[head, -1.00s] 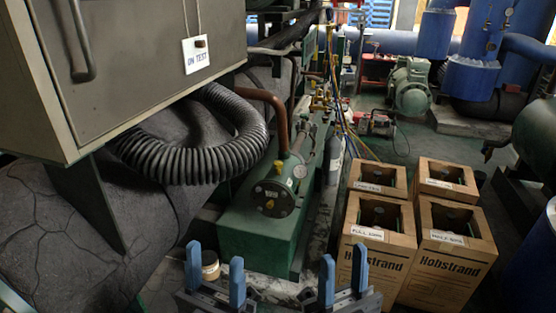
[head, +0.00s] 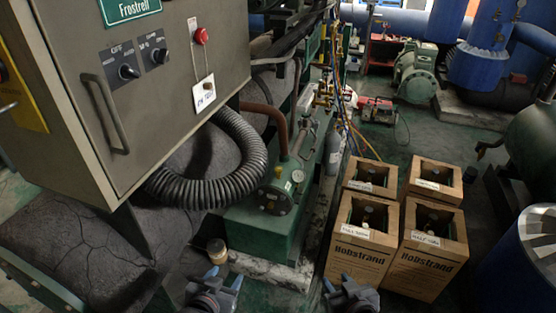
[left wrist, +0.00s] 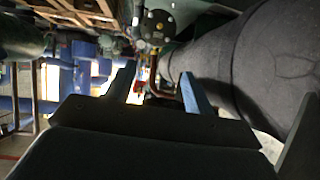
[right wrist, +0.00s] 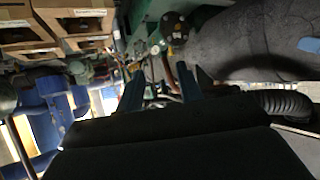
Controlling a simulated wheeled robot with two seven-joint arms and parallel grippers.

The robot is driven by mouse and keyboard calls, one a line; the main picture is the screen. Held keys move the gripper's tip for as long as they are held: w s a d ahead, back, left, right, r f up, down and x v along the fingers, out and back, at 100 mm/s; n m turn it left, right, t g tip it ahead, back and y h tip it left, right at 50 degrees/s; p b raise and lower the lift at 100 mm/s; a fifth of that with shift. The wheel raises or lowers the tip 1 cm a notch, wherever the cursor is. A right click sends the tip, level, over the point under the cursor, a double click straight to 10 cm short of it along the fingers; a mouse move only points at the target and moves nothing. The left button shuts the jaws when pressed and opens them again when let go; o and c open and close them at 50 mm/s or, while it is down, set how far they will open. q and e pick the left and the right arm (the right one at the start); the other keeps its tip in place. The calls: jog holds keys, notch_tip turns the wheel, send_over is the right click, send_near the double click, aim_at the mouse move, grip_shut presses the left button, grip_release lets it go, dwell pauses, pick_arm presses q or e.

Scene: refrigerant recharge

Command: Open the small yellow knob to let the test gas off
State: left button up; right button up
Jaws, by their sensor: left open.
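The green vessel (head: 240,232) lies below the cabinet, with a dark round end plate (head: 282,195) facing me. A small yellow knob (head: 270,207) sits low on that plate, and another yellow fitting (head: 278,170) is near its top. The plate also shows in the left wrist view (left wrist: 157,24) and the right wrist view (right wrist: 174,24). My left gripper (head: 224,274) is open and empty, in front of and below the vessel. My right gripper (head: 338,283) is open and empty, further right, near the boxes. Neither touches the knob.
A grey cabinet (head: 165,100) with a hanging tag (head: 204,93) overhangs at the upper left. A black ribbed hose (head: 215,185) curves below it. Cardboard boxes (head: 360,258) stand at right. The floor between vessel and boxes is narrow.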

pick_arm(q)
jog(key=s+a+f+m+g+p, duration=0.1)
jog(key=f+g+p, duration=0.1)
jog(key=g+p, duration=0.1)
jog(key=m+t+p, duration=0.4)
jog(key=m, duration=2.9)
send_near(278, 169)
jog(key=shift+w+d+f+y, duration=0.3)
jog(key=shift+w+d+f, duration=0.1)
jog(key=shift+w, duration=0.2)
jog(key=shift+x, duration=3.7)
pick_arm(e)
jog(key=s+f+g, duration=0.2)
jog(key=s+g, duration=0.3)
jog(key=s, duration=0.3)
jog(key=s+f+g+h, duration=0.1)
jog(key=s+f+g, duration=0.1)
jog(key=s+g, duration=0.3)
jog(key=shift+s+d+f, duration=0.3)
jog(key=shift+s+d, duration=0.1)
jog(key=shift+s, duration=1.05)
